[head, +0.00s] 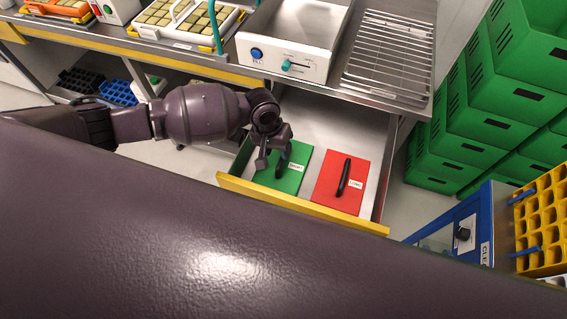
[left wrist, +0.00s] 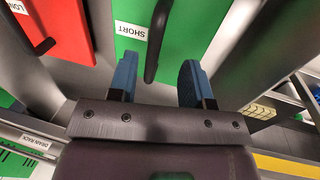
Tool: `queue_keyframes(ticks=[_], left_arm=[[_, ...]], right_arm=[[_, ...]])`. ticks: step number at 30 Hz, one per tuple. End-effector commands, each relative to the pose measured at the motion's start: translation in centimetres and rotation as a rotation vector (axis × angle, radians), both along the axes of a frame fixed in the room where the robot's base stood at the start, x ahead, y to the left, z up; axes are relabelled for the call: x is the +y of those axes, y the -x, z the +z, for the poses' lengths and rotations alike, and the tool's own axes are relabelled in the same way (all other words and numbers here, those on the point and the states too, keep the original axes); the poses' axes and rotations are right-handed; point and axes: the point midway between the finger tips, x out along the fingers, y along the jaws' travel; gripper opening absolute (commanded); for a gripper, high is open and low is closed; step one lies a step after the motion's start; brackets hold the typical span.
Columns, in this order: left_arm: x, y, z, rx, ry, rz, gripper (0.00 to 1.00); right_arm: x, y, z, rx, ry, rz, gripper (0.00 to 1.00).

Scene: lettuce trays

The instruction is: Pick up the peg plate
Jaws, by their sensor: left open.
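Two plates with black handles lie in an open drawer. The green plate (head: 291,181), labelled SHORT, is on the left, and the red plate (head: 330,188), labelled LONG, is on the right. My left gripper (head: 273,156) is over the green plate, close to its handle, and partly covers it. In the left wrist view my left gripper (left wrist: 157,72) is open and empty. The green plate's handle (left wrist: 157,38) lies just ahead, in line with the gap between the blue fingertips. The red plate (left wrist: 58,30) is at the upper left there. My right gripper is out of view.
The drawer has a yellow front edge (head: 300,204). Above it is a counter with a grey box with a blue button (head: 285,52) and a wire drain rack (head: 392,55). Green crates (head: 470,125) are stacked on the right. My own dark arm fills the foreground.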

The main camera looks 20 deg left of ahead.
Motion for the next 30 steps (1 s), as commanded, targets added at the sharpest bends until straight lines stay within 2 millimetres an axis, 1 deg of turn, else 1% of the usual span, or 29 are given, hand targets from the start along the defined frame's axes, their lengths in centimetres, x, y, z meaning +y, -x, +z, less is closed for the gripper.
queue_keyframes(ticks=[6,10,14,20,23,24,29,30], left_arm=[[-1.2,-0.2,-2.7,0.001,-0.001,0.000,0.45],[-1.5,-0.2,-4.1,0.002,0.000,0.000,0.45],[-1.6,-0.2,-4.7,0.000,-0.001,0.000,0.45],[-1.6,-0.2,-4.7,0.000,0.000,0.000,0.45],[-1.6,-0.2,-4.7,0.000,0.000,0.000,0.33],[-1.6,-0.2,-4.7,0.000,0.000,0.000,0.27],[-1.6,-0.2,-4.7,0.000,0.000,0.000,0.02],[-1.6,-0.2,-4.7,0.000,0.000,0.000,0.00]], right_arm=[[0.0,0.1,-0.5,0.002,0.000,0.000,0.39],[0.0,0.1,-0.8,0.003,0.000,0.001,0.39],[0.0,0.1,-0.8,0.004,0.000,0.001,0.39],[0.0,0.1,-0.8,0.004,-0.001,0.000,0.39],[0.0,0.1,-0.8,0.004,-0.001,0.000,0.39],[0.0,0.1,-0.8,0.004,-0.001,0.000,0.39],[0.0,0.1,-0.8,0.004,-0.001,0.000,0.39],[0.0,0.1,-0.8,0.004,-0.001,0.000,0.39]])
